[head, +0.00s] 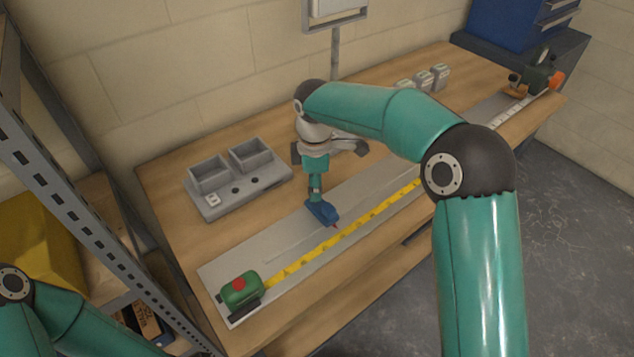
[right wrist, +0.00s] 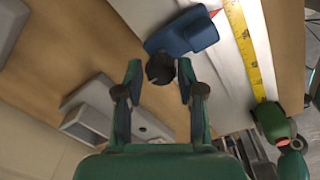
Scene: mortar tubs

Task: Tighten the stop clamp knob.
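The stop clamp (head: 322,212) is a blue block on the grey rail beside the yellow tape. It also shows in the right wrist view (right wrist: 184,34). Its dark round knob (right wrist: 160,69) points toward my right wrist camera. My right gripper (head: 316,193) hangs over the clamp from above. In the right wrist view its two fingers (right wrist: 159,76) are apart, one on each side of the knob, with narrow gaps showing. In the head view the gripper mostly hides the knob. Of my left arm only links show at the lower left; its gripper is out of view.
A green tape measure (head: 240,290) with a red button sits at the rail's near end; its yellow tape (head: 345,232) runs along the rail (head: 225,268). A grey two-bin tray (head: 245,203) stands left of the clamp. Small grey blocks (head: 422,80) and a green-orange tool (head: 543,77) are farther back.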

